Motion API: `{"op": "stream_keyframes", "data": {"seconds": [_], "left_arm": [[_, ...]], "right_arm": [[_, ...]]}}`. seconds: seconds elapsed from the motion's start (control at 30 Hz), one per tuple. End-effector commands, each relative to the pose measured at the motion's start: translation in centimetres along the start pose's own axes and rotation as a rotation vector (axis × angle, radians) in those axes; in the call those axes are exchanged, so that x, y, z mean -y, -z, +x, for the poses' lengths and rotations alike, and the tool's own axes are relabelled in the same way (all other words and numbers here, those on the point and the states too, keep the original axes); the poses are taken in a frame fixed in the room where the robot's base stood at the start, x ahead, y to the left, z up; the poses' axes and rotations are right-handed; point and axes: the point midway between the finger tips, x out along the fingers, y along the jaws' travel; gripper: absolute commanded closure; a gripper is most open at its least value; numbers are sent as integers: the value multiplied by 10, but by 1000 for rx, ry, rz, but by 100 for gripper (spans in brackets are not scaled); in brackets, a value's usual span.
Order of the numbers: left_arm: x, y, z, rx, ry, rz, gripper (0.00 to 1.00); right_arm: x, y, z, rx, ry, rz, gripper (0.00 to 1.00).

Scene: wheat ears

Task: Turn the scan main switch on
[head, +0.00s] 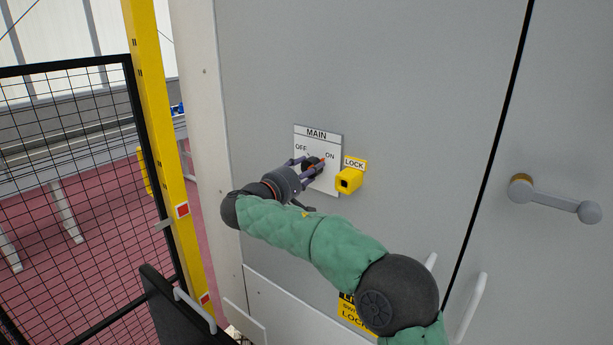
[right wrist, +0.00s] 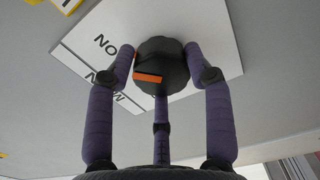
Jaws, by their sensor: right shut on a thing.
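The main switch is a black round knob (head: 309,164) on a white plate (head: 333,141) marked MAIN, OFF and ON, fixed to a grey cabinet. My right gripper (head: 313,169) is at the knob, its purple fingers closed around it. In the right wrist view, the fingers of the gripper (right wrist: 159,68) sit on several sides of the knob (right wrist: 165,60). An orange mark (right wrist: 148,77) on the knob shows between the fingers; in the head view it lies on the side toward ON. The OFF label is hidden in the wrist view. My left gripper is out of view.
A yellow lock block (head: 348,180) with a LOCK label (head: 354,163) juts out just right of the plate. A crank-like handle (head: 553,198) is farther right, past a dark door gap. A yellow post (head: 163,150) and black mesh fence (head: 80,170) stand at left.

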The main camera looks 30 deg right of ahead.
Motion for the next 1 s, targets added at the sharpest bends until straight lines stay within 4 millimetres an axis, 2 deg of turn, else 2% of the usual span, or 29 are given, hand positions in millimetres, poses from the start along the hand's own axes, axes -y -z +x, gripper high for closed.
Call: {"op": "stream_keyframes", "data": {"seconds": [0.03, 0.43, 0.47, 0.5, 0.53, 0.87, 1.0], "left_arm": [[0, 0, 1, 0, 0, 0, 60], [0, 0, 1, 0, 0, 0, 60], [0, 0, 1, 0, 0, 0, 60], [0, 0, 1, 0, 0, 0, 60], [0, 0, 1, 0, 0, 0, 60], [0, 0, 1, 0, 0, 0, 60], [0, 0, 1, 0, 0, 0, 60]], "right_arm": [[0, -4, 2, 14, 2, 7, 80], [2, -4, 2, 14, 6, 9, 81], [2, -4, 2, 14, 6, 8, 42], [2, -4, 2, 13, 6, 8, 31], [2, -4, 2, 13, 6, 8, 25], [2, -1, 0, 5, 4, 6, 25], [2, 0, -10, 1, 4, 6, 25]]}}
